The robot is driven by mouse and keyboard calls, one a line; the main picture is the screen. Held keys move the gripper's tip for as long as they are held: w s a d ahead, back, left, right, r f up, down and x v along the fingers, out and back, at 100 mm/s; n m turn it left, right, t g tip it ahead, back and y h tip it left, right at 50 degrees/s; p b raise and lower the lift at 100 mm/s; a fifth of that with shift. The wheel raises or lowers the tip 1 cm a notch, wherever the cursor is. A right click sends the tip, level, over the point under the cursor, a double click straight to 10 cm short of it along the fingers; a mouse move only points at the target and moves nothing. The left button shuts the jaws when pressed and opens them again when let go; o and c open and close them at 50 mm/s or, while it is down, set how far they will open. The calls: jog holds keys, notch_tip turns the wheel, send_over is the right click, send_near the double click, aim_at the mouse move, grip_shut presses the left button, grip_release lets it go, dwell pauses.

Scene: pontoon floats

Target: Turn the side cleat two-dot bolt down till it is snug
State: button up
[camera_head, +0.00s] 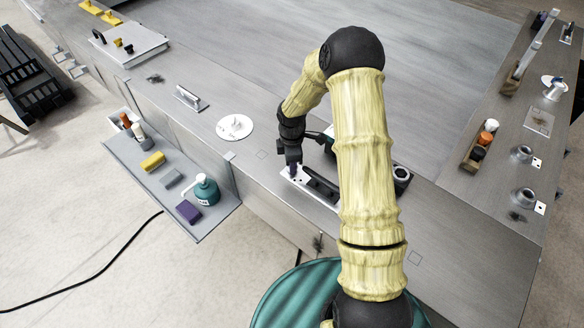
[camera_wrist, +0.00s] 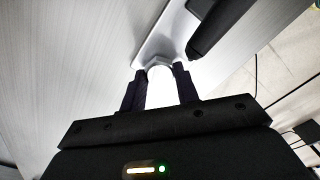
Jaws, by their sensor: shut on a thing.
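The side cleat is a black bar (camera_head: 322,184) on a pale base plate (camera_head: 331,205), on the deck beside my arm. The black bar (camera_wrist: 213,28) and the plate (camera_wrist: 152,48) also show in the wrist view. My gripper (camera_head: 293,171) points down at the plate's left end. In the wrist view its two dark fingers (camera_wrist: 159,80) are shut on a pale, brightly lit bolt head (camera_wrist: 159,72), one finger on each side. The bolt's shank, its seating and any two-dot mark at it cannot be made out.
A round white plate (camera_head: 235,127) lies left of the cleat. A grey side shelf (camera_head: 209,221) holds a teal pump bottle (camera_head: 205,190) and several blocks. A black ring-topped fitting (camera_head: 402,174) stands right of my arm. The broad deck behind is clear.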

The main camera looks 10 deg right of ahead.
jog(key=m+b, duration=0.2)
jog(key=m, duration=0.4)
jog(key=shift+w+f+m, duration=0.1)
jog(key=shift+m, duration=0.3)
jog(key=m, duration=0.2)
jog(key=shift+m, duration=0.3)
jog(key=m+b, duration=0.1)
jog(key=m, duration=1.1)
jog(key=o, duration=0.8)
